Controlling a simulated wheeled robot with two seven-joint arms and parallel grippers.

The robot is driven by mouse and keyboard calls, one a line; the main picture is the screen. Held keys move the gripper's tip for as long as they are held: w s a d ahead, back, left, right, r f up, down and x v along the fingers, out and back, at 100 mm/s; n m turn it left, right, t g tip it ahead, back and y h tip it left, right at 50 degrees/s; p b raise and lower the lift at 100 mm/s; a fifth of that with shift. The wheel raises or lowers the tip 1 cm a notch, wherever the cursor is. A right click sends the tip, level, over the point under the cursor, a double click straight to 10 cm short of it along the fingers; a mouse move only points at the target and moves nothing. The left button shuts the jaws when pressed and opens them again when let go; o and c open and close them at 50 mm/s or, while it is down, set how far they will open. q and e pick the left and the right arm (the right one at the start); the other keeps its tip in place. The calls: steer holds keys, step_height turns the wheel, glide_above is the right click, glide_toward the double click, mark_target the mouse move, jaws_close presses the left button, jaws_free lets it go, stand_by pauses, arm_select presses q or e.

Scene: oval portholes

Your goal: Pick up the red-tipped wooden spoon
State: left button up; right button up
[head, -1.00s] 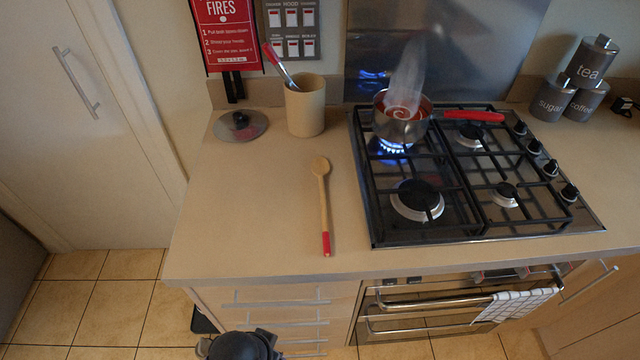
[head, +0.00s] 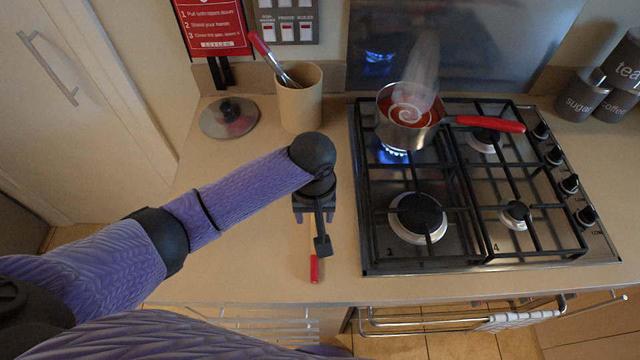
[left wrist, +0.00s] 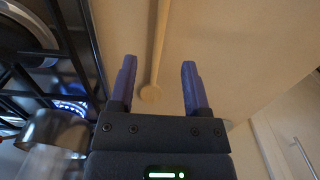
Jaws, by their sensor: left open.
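The wooden spoon lies on the worktop left of the hob. My left gripper (head: 313,212) is over the spoon, pointing down, open and empty. In the left wrist view the spoon's pale handle (left wrist: 160,40) runs from the top edge down to its round bowl (left wrist: 150,93). The handle lies between the two open fingers of the gripper (left wrist: 157,66) as seen there, apart from both. My right gripper is not in view.
A saucepan (head: 405,133) of red soup steams over a lit blue flame on the gas hob (head: 478,262), its red handle pointing right. The worktop (head: 225,270) at front left is clear.

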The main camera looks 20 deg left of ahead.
arm_select(q)
steer(key=b, duration=0.2)
glide_above(313, 232)
steer(key=s, duration=0.2)
steer(key=f, duration=0.5)
steer(key=shift+d, duration=0.35)
step_height(313, 232, down, 4)
steer(key=shift+s+r+b, duration=0.1)
steer(key=shift+b, duration=0.35)
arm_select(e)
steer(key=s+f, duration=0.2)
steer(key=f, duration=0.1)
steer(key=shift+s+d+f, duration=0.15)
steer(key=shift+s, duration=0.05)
arm_select(q)
steer(key=shift+c, duration=0.5)
jaws_close()
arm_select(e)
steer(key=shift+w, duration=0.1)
